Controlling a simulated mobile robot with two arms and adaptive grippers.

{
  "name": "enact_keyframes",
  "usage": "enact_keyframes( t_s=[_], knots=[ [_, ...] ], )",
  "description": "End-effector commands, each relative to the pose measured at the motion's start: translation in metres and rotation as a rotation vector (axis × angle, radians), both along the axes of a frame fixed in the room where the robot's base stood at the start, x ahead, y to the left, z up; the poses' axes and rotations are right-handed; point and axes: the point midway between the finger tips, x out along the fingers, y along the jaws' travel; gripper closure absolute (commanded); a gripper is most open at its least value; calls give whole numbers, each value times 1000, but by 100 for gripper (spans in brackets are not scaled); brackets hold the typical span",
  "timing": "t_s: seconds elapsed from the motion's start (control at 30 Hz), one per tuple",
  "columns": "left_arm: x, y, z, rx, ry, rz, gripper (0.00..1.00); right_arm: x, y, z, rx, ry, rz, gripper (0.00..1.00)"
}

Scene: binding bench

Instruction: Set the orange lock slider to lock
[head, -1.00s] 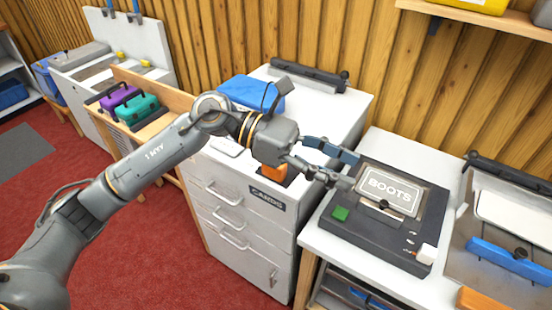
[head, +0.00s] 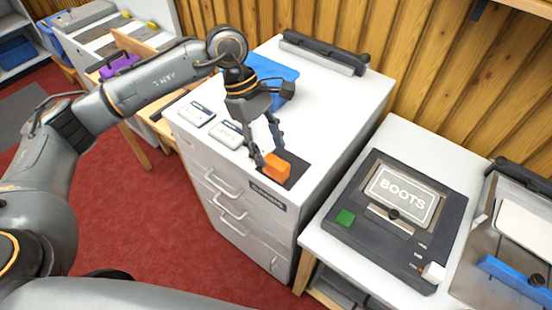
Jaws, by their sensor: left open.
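The orange lock slider (head: 277,169) is a small block on a dark plate (head: 297,169) at the front right of the white cabinet's top (head: 330,110). My left gripper (head: 269,156) points down at it, with its fingers spread and open. One finger is at the slider's left side and the other is just behind it. I cannot tell whether either finger touches it. Any lock markings on the plate are too small to read or hidden. My right gripper is not in view.
Two pale labelled cards (head: 229,134) lie left of the gripper. A blue item (head: 283,75) and a black-and-grey bar device (head: 325,52) are behind. A dark BOOTS machine (head: 395,215) stands on the table to the right, beyond a gap.

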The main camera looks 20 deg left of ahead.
Motion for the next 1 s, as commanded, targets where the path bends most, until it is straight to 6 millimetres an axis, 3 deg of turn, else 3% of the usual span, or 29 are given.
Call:
enact_keyframes(
  t_s=[0.3, 0.7, 0.97, 1.0],
  knots=[
    [-7, -18, -44, -2, 1, -1, 49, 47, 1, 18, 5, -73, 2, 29],
    [-7, -21, -53, -2, -2, 0, 49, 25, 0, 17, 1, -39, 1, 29],
    [-7, -21, -52, -1, -1, -1, 100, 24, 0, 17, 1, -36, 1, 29],
    [-7, -21, -52, -1, -1, -1, 100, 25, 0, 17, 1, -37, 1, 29]
  ],
)
